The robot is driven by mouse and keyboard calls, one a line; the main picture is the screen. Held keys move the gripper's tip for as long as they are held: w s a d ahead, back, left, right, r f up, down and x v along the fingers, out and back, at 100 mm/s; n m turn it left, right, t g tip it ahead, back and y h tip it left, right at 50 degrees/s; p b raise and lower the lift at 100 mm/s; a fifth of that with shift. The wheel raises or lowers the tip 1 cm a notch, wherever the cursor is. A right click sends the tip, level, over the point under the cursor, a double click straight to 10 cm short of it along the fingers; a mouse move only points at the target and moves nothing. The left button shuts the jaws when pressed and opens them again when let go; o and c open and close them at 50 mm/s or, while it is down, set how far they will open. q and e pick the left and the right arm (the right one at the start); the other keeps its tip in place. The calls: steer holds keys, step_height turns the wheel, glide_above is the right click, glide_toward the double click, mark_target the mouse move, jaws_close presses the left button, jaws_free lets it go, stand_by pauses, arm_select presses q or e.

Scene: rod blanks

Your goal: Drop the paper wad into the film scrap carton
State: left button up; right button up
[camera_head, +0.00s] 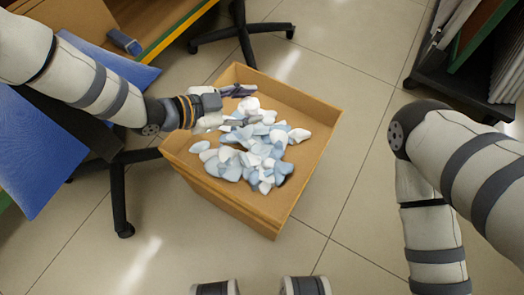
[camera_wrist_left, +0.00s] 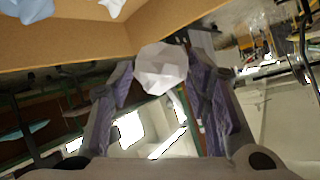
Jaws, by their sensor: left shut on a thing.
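My left gripper (camera_head: 240,106) reaches in from the left over the film scrap carton (camera_head: 320,106). It is shut on the paper wad (camera_head: 249,104), a whitish crumpled ball. In the left wrist view the faceted wad (camera_wrist_left: 160,68) sits between the tips of the purple-grey finger pads of the left gripper (camera_wrist_left: 161,82). The brown carton wall (camera_wrist_left: 90,42) shows behind it. The open carton holds a heap of white and pale blue scraps (camera_head: 255,160). My right arm comes in from the right, and its gripper is out of view.
A blue panel (camera_head: 35,150) and a desk edge (camera_head: 165,40) stand at the left. Dark chair legs (camera_head: 242,30) stand behind and left of the carton. A dark rack (camera_head: 450,88) stands at the top right. The tiled floor right of the carton is clear.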

arm_select(q)
steer(key=shift+a+f, duration=0.1)
steer(key=shift+f, duration=0.15)
steer(key=shift+s+f, duration=0.1)
steer(key=shift+f, duration=0.15)
step_height(320, 180, down, 5)
steer(key=b, duration=0.4)
steer(key=shift+f, duration=0.15)
steer(key=o, duration=0.8)
step_height(320, 180, up, 10)
steer(key=shift+r, duration=0.1)
